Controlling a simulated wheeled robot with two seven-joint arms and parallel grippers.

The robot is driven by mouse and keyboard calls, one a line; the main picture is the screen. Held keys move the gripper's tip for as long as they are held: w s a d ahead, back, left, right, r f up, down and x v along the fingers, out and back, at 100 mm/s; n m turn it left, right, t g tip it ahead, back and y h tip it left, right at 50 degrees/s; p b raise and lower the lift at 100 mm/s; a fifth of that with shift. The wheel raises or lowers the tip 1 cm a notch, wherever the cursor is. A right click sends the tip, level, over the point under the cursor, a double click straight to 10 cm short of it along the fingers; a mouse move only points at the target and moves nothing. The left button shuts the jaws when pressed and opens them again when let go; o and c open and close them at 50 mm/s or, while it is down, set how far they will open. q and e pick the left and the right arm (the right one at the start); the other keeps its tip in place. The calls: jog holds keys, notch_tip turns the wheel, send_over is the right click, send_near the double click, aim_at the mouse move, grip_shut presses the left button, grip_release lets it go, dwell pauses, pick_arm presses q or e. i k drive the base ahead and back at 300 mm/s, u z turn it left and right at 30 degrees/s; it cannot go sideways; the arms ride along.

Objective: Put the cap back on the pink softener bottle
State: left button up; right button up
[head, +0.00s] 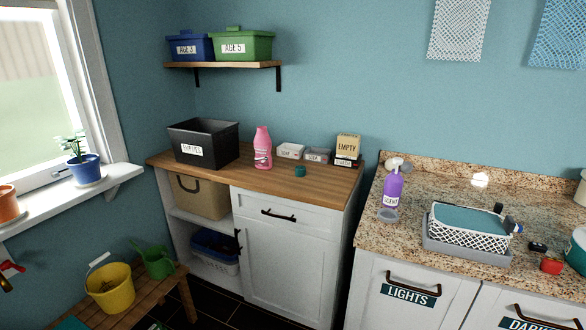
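The pink softener bottle (262,149) stands upright on the wooden countertop, right of the black bin. It has a pale label, and its narrow top is pink with no separate cap visible on it. A small dark teal cap (300,171) lies on the same wood, to the right of the bottle and apart from it, nearer the front edge. Neither of my grippers shows in the head view.
The black bin (203,146) labelled EMPTIES is left of the bottle. A purple spray bottle (393,190) and white basket (469,226) occupy the granite counter (398,236).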

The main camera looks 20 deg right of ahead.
aim_at(262, 144)
jog(key=z, duration=0.05)
jog(key=i, duration=0.9)
jog(key=z, duration=1)
jog(key=i, duration=0.5)
jog(key=z, duration=0.55)
